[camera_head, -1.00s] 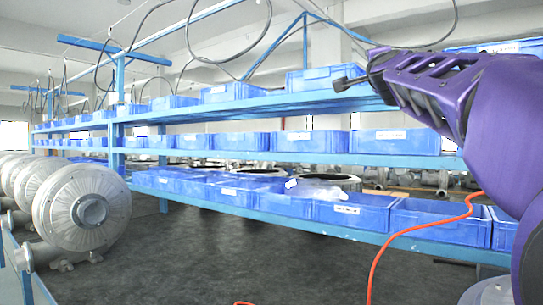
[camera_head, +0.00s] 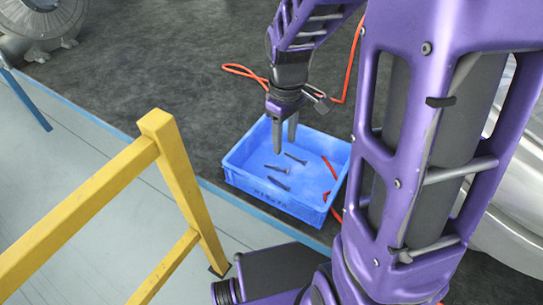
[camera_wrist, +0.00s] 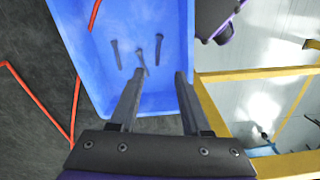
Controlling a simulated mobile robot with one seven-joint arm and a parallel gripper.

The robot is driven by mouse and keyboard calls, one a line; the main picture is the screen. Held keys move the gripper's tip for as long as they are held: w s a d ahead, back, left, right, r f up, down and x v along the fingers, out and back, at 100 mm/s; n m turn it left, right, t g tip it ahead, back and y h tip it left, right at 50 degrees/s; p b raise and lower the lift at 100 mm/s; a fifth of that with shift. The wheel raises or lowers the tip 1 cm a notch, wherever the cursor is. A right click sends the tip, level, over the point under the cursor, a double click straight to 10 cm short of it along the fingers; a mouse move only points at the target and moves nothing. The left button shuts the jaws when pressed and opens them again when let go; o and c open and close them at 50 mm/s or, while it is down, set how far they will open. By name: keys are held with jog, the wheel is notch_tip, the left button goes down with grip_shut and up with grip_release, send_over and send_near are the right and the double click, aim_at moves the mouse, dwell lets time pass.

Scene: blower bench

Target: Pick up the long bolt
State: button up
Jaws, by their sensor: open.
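Several dark bolts lie apart on the floor of a blue box (camera_head: 240,160). In the head view I see one bolt (camera_head: 296,158) at the back, one bolt (camera_head: 276,169) in the middle and one bolt (camera_head: 279,184) at the front. The wrist view shows a left bolt (camera_wrist: 116,54), a middle bolt (camera_wrist: 141,60) and a right bolt (camera_wrist: 158,48). They look similar in length, so I cannot tell which is the long one. My gripper (camera_head: 285,146) is open and empty, pointing down above the box; its fingers also show in the wrist view (camera_wrist: 158,72).
A yellow rail (camera_head: 175,165) stands left of the box. A grey blower casing (camera_head: 40,25) sits at the top left.

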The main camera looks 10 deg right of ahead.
aim_at(283, 185)
notch_tip(283, 185, down, 17)
jog(key=b, duration=0.3)
jog(key=shift+d+r, duration=0.1)
grip_shut()
dwell(0.3)
dwell(0.6)
